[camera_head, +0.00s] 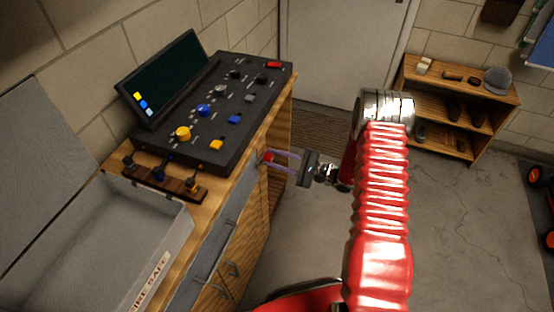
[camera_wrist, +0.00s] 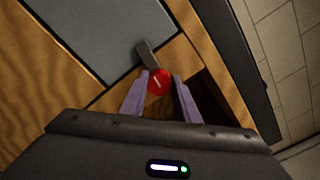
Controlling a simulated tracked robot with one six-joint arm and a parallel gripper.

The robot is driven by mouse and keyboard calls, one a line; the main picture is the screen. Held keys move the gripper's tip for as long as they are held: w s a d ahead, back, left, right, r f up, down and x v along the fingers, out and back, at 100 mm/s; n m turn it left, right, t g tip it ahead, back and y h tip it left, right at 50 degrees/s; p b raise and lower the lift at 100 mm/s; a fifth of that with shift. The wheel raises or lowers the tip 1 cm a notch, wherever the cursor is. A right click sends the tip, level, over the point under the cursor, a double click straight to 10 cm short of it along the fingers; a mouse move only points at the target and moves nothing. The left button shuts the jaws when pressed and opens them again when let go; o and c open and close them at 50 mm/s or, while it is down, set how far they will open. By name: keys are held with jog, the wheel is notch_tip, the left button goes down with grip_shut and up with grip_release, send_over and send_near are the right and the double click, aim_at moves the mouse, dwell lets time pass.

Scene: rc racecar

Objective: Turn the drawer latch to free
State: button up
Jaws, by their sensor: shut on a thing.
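The drawer latch is a red round knob (camera_wrist: 159,81) with a pale line on its face, on the wooden cabinet front beside a grey drawer panel (camera_wrist: 95,35). A dark grey tab (camera_wrist: 146,53) reaches from the knob up and left over the panel's edge. My gripper (camera_wrist: 160,88) has its two purple fingers on either side of the knob and is shut on it. In the head view my gripper (camera_head: 275,159) reaches the cabinet's right end, and a bit of the red knob (camera_head: 268,157) shows between the fingers.
A black control panel (camera_head: 225,100) with coloured knobs and a tilted screen (camera_head: 160,78) stands on the wooden cabinet. A grey open case (camera_head: 150,225) lies at the left. A wooden shelf (camera_head: 450,80) stands at the back right. The concrete floor (camera_head: 455,225) at right is mostly clear.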

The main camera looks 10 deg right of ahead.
jog(key=m, duration=0.4)
jog(key=shift+a+f, duration=0.1)
jog(key=shift+a, duration=0.15)
jog(key=m, duration=0.8)
jog(key=shift+d, duration=0.1)
jog(key=shift+w+m, duration=0.1)
jog(key=shift+m, duration=1.8)
jog(key=shift+d, duration=0.1)
jog(key=o, duration=1)
jog(key=shift+w+d, duration=0.1)
jog(key=shift+w, duration=0.05)
jog(key=shift+o, duration=0.2)
